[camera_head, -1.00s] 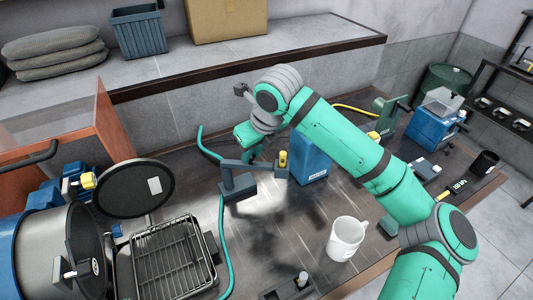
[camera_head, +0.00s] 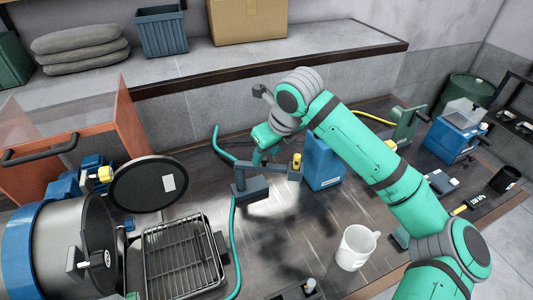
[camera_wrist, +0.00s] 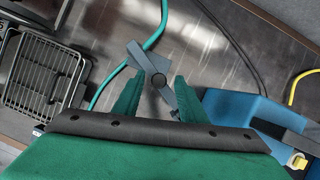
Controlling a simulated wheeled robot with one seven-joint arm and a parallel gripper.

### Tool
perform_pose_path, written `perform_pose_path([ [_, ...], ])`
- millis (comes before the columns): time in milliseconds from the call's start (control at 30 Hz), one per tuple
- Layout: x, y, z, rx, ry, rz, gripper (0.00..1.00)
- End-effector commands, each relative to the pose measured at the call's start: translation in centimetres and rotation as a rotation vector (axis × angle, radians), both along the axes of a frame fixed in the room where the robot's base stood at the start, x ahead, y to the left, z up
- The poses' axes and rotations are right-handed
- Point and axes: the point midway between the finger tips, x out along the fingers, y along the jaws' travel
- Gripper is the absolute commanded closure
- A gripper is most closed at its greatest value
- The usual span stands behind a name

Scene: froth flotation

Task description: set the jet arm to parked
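The jet arm (camera_head: 271,170) is a dark grey bar on a grey block-like base (camera_head: 250,190), on the dark worktop. Its bar reaches right towards a blue box (camera_head: 323,165). My gripper (camera_head: 262,154) is just behind and above it, pointing down. In the wrist view the jet arm (camera_wrist: 143,58) runs slantwise, with a round pivot (camera_wrist: 158,80) lying between my two green fingers (camera_wrist: 157,84). The fingers stand apart with a gap on each side of the pivot. I cannot tell how far above it they are. My wrist hides part of the near end.
A teal hose (camera_head: 234,235) runs along the worktop left of the base. A wire rack (camera_head: 183,255) and a steel drum (camera_head: 70,245) stand further left. A white mug (camera_head: 354,248) stands to the right front. A yellow hose (camera_head: 375,118) lies behind my arm.

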Motion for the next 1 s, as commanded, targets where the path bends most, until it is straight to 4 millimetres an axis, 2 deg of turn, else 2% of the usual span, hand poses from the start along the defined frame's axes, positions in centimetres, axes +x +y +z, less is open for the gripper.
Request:
perform_pose_path([
  [267,-0.2,-0.1,0.4,0.0,0.001,0.0,0.62],
  [367,-0.5,-0.4,1.5,0.0,0.0,0.0,0.62],
  [800,-2.7,-2.2,8.5,-0.001,-0.001,0.001,0.62],
  [1000,-3.2,-2.6,9.8,0.0,0.001,0.0,0.62],
])
